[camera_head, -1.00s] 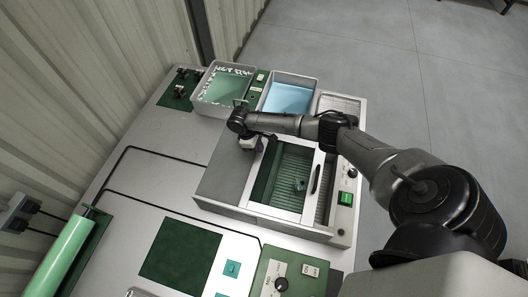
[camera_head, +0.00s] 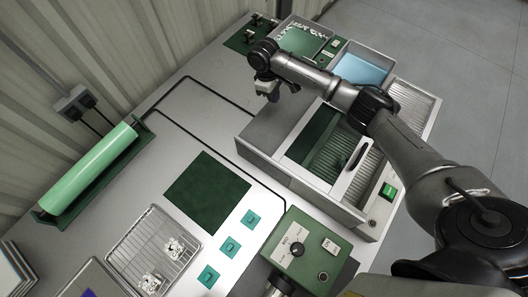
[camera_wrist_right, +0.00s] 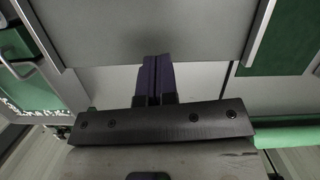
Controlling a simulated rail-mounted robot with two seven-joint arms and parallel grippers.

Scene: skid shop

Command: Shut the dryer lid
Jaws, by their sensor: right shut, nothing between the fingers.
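The dryer is a grey box (camera_head: 262,145) on the bench. Its lid is a light frame (camera_head: 346,183) around a see-through window, with a dark handle (camera_head: 358,152) on its right bar. Right of that bar an uncovered strip shows the ribbed inside (camera_head: 372,168), so the lid stands partly open. My right gripper (camera_head: 271,94) is shut and empty at the dryer's far left end, pointing down. In the wrist view its purple fingertips (camera_wrist_right: 155,60) are together at the edge of a grey panel (camera_wrist_right: 150,35); I cannot tell whether they touch it. My left gripper is out of view.
A tray with green contents (camera_head: 302,40) and a blue-filled tray (camera_head: 361,70) stand behind the dryer. A green control box (camera_head: 308,252), a wire rack (camera_head: 150,245), a dark green mat (camera_head: 207,190) and a green roller (camera_head: 92,168) are nearer.

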